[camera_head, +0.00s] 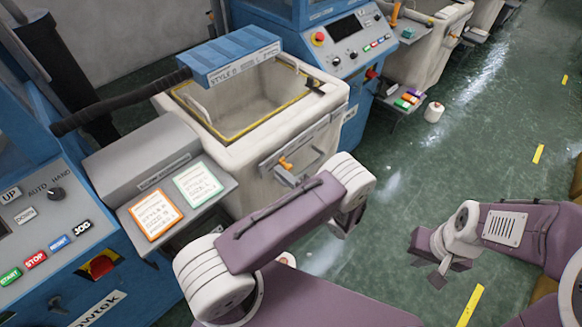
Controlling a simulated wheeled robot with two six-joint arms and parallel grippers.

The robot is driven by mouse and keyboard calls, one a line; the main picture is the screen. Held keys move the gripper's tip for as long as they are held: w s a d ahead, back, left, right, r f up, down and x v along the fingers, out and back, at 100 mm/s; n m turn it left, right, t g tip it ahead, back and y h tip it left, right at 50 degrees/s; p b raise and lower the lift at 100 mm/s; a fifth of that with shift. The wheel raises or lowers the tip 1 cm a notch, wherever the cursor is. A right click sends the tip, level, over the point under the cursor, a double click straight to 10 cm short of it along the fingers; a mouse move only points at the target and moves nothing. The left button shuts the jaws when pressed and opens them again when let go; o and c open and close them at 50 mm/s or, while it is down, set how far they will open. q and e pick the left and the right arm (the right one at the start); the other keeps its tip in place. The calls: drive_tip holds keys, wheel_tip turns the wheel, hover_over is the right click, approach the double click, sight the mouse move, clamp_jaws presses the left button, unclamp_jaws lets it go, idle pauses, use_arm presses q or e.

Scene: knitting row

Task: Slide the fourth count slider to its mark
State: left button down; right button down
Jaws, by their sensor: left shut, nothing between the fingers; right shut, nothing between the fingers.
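I cannot make out any count slider or mark in the head view. The nearest machine is the blue one at the left, with a control panel (40,225) of labelled buttons and a knob. My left gripper (343,226) hangs at the end of its mauve arm, over the green floor to the right of the white bin, shut and empty, partly hidden by its own wrist. My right gripper (438,277) is shut and empty, low over the floor farther right. Neither gripper touches any machine.
A white open bin (322,113) with a yellow-edged mouth stands between two blue machines; a blue STYLE cover (230,56) is above it. Two cards, orange-edged (155,214) and green-edged (199,184), lie on a grey ledge. A white cone (434,112) stands beyond.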

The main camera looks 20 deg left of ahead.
use_arm(q)
drive_tip(key=shift+s+a+p, duration=0.25)
drive_tip(key=shift+s+p, duration=0.1)
drive_tip(key=shift+s, duration=0.25)
drive_tip(key=b+v, duration=0.1)
drive_tip(key=v, duration=0.7)
